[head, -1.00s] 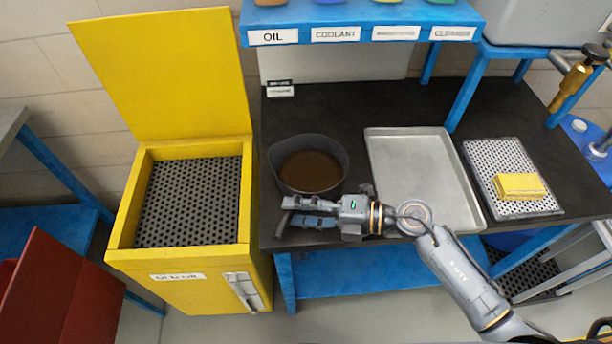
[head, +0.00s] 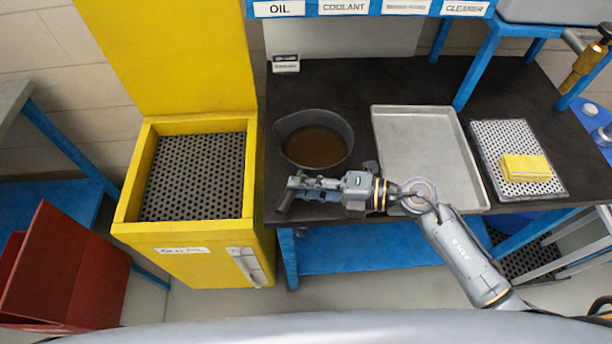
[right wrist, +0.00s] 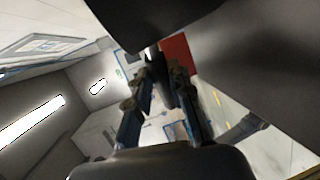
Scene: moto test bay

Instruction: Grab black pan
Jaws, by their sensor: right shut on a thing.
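The black pan (head: 296,124) stands on the dark bench top with brown liquid inside it. Its pouring lip points left and its handle (head: 285,201) comes toward the front edge of the bench. My right gripper (head: 298,189) reaches in from the right and is shut on the handle, with the handle's end showing beyond the fingers. In the right wrist view, the fingers of my right gripper (right wrist: 158,82) are close together, and dark surfaces hide much of the picture. My left gripper is not in view.
A yellow bin (head: 128,205) with its lid up and a perforated grate stands left of the bench (head: 375,82). A metal tray (head: 425,150) lies right of the pan. A red bin (head: 65,270) is at lower left.

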